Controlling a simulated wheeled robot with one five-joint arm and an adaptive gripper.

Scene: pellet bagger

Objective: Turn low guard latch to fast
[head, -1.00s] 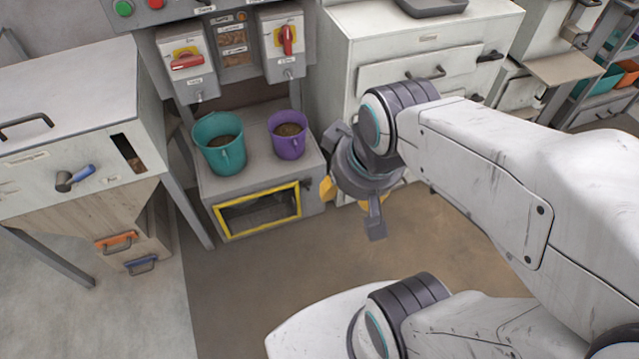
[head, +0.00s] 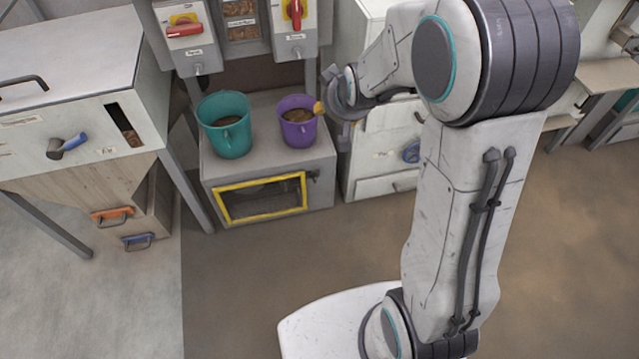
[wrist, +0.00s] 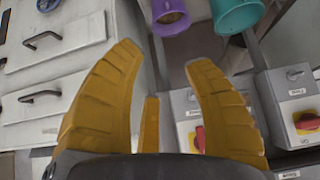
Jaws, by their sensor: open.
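The low guard (head: 262,199) is a yellow-framed dark window on the front of the low grey stand under the buckets. A small dark piece (head: 313,176) at the frame's upper right looks like its latch; its setting is too small to read. My gripper (head: 322,108) is beside the purple bucket (head: 297,128), above and to the right of the guard, and not touching the latch. In the wrist view my gripper (wrist: 163,58) is open, its yellow fingers spread with nothing between them. The guard and latch do not show there.
A teal bucket (head: 226,137) stands left of the purple one; both hold pellets. Two switch boxes with red handles (head: 183,30) hang above. A white drawer cabinet (head: 380,165) with a blue knob (head: 411,152) stands right of the stand. Floor in front is clear.

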